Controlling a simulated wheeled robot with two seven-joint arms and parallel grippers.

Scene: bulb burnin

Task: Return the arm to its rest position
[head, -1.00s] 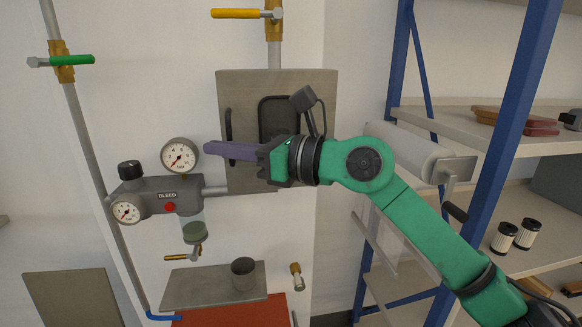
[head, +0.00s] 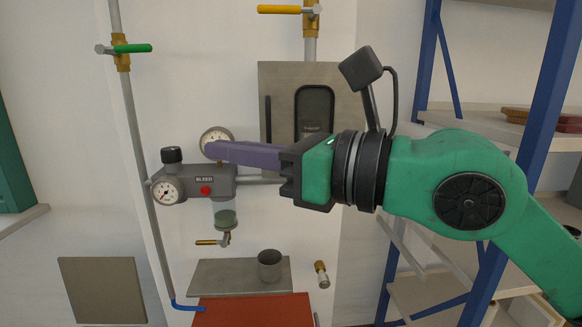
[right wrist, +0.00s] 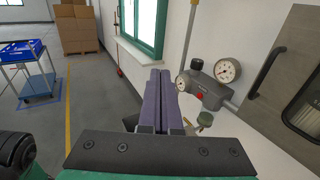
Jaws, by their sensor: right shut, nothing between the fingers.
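My right arm comes in from the right in the head view. Its right gripper (head: 212,150) has long purple fingers that lie together, with nothing between them. The fingers point left and partly cover the upper gauge (head: 215,137) in that view. In the right wrist view the shut fingers (right wrist: 157,82) point forward, with the gauge unit to their right. My left gripper is not in view.
A grey unit with a red button (head: 206,190) hangs on the wall. A grey panel with a handle (head: 282,80) is behind the arm. A metal cup (head: 270,265) stands on a plate below. A blue shelf post (head: 535,130) stands at the right.

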